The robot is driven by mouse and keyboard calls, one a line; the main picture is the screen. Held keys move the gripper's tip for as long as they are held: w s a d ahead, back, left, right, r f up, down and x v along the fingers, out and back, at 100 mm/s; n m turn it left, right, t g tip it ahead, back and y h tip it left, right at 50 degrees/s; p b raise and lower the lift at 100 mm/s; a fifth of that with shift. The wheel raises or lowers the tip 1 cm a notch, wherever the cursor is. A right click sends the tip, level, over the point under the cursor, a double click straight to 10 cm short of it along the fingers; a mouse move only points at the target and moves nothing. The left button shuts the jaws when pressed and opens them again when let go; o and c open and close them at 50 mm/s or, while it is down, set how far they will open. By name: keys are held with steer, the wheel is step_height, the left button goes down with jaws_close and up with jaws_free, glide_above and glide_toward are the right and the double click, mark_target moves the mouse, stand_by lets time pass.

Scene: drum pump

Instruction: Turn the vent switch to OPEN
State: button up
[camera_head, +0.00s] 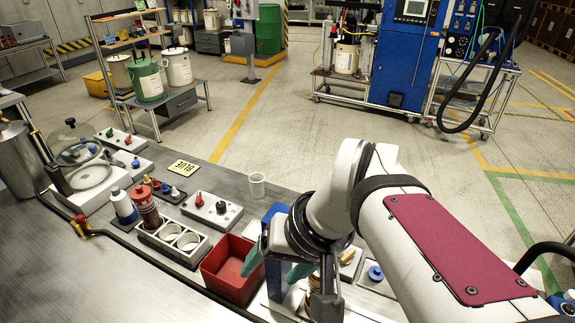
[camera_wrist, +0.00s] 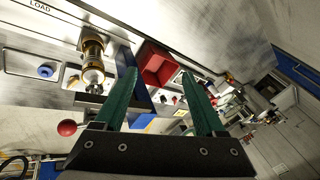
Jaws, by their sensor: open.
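I cannot tell which control is the vent switch, as no VENT or OPEN lettering is readable. A white box with a red knob and a black knob (camera_head: 213,210) sits on the bench behind the red bin. More white boxes with small knobs (camera_head: 122,140) stand further left. A blue knob (camera_head: 375,273) sits on a panel to the right of my gripper; a blue knob (camera_wrist: 46,71) also shows in the wrist view, near the word LOAD. My gripper (camera_head: 276,270) is open and empty above the bench beside the red bin; its green fingers (camera_wrist: 157,76) stand apart in the wrist view.
The red bin (camera_head: 229,268) lies close left of my gripper. A blue post (camera_head: 273,249) stands right behind it. A brass fitting (camera_wrist: 92,55) and a red ball lever (camera_wrist: 68,127) are near the fingers. A glass bell (camera_head: 82,152) stands far left.

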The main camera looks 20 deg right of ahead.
steer(key=shift+o, duration=1.2)
steer(key=w+d+r+n+t, duration=0.1)
steer(key=w+d+r+t, duration=0.1)
steer(key=w+d+r, duration=0.2)
steer(key=w+r, duration=0.2)
steer(key=w, duration=0.1)
steer(key=shift+w+t, duration=0.15)
steer(key=shift+t, duration=0.15)
steer(key=shift+o, duration=0.6)
steer(key=shift+n+t, duration=0.3)
steer(key=shift+n, duration=0.4)
steer(key=w+d, duration=0.1)
steer(key=w+d+r, duration=0.1)
steer(key=w+d, duration=0.1)
steer(key=shift+w+d+r, duration=0.15)
steer(key=shift+w+r, duration=0.1)
steer(key=shift+w, duration=0.05)
steer(key=n+g+h, duration=0.4)
steer(key=n+g, duration=0.1)
steer(key=g, duration=0.2)
glide_above(349, 254)
step_height(349, 254, down, 17)
steer(key=shift+y, duration=0.3)
step_height(349, 254, down, 16)
steer(key=shift+r, duration=0.25)
steer(key=shift+f, duration=0.7)
